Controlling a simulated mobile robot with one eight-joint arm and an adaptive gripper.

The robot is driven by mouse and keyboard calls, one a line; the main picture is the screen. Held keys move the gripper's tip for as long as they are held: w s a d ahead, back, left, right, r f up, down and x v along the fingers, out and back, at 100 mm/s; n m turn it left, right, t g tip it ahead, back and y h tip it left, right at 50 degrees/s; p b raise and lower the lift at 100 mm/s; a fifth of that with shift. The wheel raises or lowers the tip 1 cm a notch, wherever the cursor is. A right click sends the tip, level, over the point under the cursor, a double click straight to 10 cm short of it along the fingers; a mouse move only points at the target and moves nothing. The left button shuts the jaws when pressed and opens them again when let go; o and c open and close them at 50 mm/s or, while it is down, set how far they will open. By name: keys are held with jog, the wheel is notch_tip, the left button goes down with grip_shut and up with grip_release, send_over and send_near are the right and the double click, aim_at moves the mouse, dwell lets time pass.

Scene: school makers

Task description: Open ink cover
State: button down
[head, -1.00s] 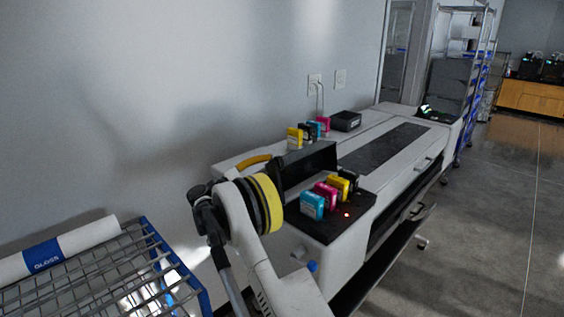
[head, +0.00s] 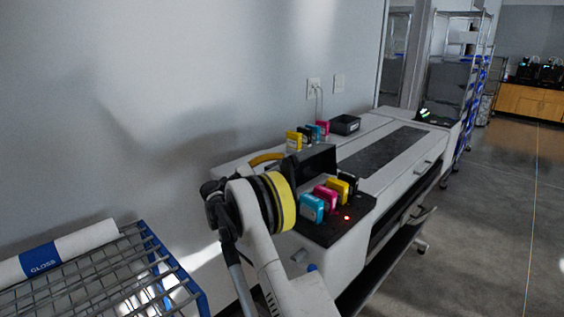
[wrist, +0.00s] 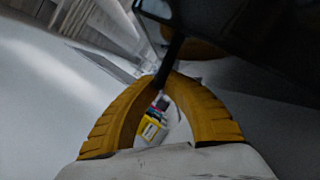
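The ink cover (head: 318,158) appears in the head view as a dark panel raised at a slant on the near end of the white printer, between two groups of ink cartridges. In the wrist view, a dark panel (wrist: 245,28) fills the upper right, and a thin dark strip runs from it down to my fingertips. My gripper (wrist: 166,78) has yellow fingers arched toward each other, with tips nearly together at that strip. Whether they pinch it is unclear. In the head view, my arm mostly hides the gripper; part of a yellow finger (head: 266,158) shows left of the cover.
Coloured cartridges (head: 312,207) stand on the near black tray, beside a red light. More cartridges (head: 293,140) stand by the wall, near a black box (head: 345,124). A wire rack (head: 105,270) with a gloss roll is at the lower left. Floor at right is clear.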

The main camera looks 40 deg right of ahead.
aim_at(291, 157)
jog(key=s+r+m+y+p, duration=0.1)
jog(key=s+r+m+p, duration=0.1)
jog(key=s+r+m, duration=0.1)
jog(key=shift+s+d+r+g, duration=0.15)
jog(key=shift+s+r+g, duration=0.15)
jog(key=shift+s+g, duration=0.15)
jog(key=c, duration=1.8)
grip_release()
jog(key=shift+w, duration=0.1)
jog(key=v, duration=1.2)
